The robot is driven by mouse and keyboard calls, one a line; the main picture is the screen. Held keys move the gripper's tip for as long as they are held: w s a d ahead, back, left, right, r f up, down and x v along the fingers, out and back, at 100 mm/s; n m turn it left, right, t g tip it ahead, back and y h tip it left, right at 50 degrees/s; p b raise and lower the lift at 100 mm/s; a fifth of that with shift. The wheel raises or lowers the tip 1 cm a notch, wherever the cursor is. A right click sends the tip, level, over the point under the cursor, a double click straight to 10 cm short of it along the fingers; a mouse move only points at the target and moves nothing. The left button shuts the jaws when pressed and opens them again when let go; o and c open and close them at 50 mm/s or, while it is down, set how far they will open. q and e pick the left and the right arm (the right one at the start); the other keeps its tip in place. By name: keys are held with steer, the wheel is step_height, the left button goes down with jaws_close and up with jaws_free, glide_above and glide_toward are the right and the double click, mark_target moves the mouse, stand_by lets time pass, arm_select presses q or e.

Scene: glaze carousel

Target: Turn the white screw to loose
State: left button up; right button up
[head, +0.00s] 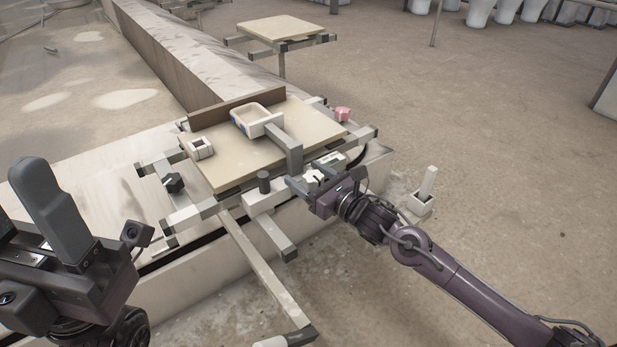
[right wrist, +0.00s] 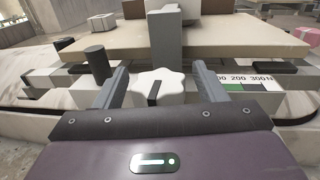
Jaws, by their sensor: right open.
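The white screw (right wrist: 172,82) is a star-shaped knob with a dark mark on its face. It sits on the grey bracket below the table edge, and it shows small in the head view (head: 313,176). My right gripper (right wrist: 161,88) is open, with one finger on each side of the screw and visible gaps between. In the head view the right gripper (head: 318,184) reaches the bracket from the lower right. My left gripper (head: 55,210) is raised at the left, away from the screw; its finger gap is not clear.
A scale (right wrist: 242,83) marked in N lies right of the screw. A dark round post (right wrist: 97,62) stands to the left. A grey upright (right wrist: 165,35) rises behind. The beige board (head: 228,152) carries a white tray (head: 256,119) and a white block (head: 200,148). A pink block (head: 342,114) lies beyond.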

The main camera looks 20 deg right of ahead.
steer(key=c, duration=1)
